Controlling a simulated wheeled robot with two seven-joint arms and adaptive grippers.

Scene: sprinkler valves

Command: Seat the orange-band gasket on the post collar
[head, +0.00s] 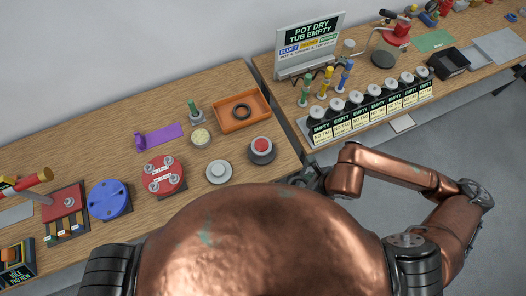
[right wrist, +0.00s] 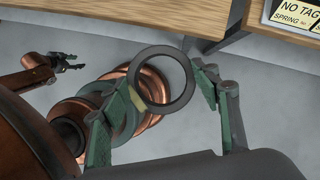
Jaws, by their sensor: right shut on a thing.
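My right gripper (right wrist: 165,85) is shut on a dark grey ring gasket (right wrist: 188,95), with a finger on either side of its outer rim. A dull yellow patch shows by the left finger; I cannot tell whether it is an orange band. In the head view this gripper (head: 312,180) is near the front table edge, partly hidden by my arm, and its ring is not clear. A green-topped post (head: 193,108) stands on a grey base on the left table; I cannot tell whether it is the task's post collar. My left gripper (right wrist: 70,62) shows small and open in the right wrist view.
Nearby are a round tan-topped part (head: 200,137), a red-capped part (head: 261,149), a pale disc (head: 218,172) and a red disc (head: 163,176). On the right table, green, yellow and blue posts (head: 326,84) stand behind labelled pots (head: 375,110).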

